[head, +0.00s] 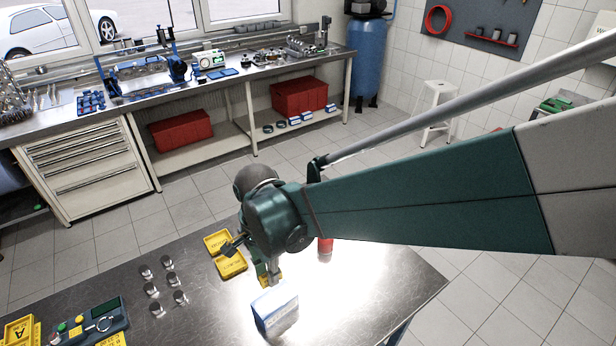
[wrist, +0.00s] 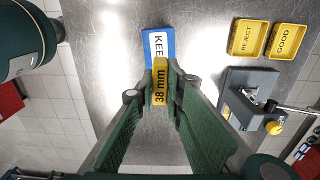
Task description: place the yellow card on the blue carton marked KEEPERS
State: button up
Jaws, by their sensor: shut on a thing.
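My gripper (head: 268,277) is shut on the yellow card (wrist: 160,82), which reads "38 mm" in the wrist view. The card stands between the fingertips. The blue carton (head: 275,314) with a white label sits on the steel table, right by the fingertips in the head view. In the wrist view the carton (wrist: 152,32) shows the letters "KEE"; the card and a finger cover the rest of its label. The card overlaps the near part of the carton in that view. I cannot tell whether the card touches it.
Yellow trays marked REJECT (wrist: 249,37) and GOOD (wrist: 286,41) lie to the side. Several small metal cylinders (head: 151,289) and a dark green-grey device (head: 95,322) are on the table's left.

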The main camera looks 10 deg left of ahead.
send_over(274, 299)
jog(key=shift+f, duration=2.4)
jog(key=shift+f, duration=0.1)
jog(key=shift+f, duration=1.95)
jog(key=shift+f+b, duration=0.2)
jog(key=shift+b, duration=0.15)
jog(key=o, duration=0.8)
jog(key=shift+r, duration=0.25)
jog(key=shift+r+p, duration=0.45)
jog(key=shift+r, duration=5.5)
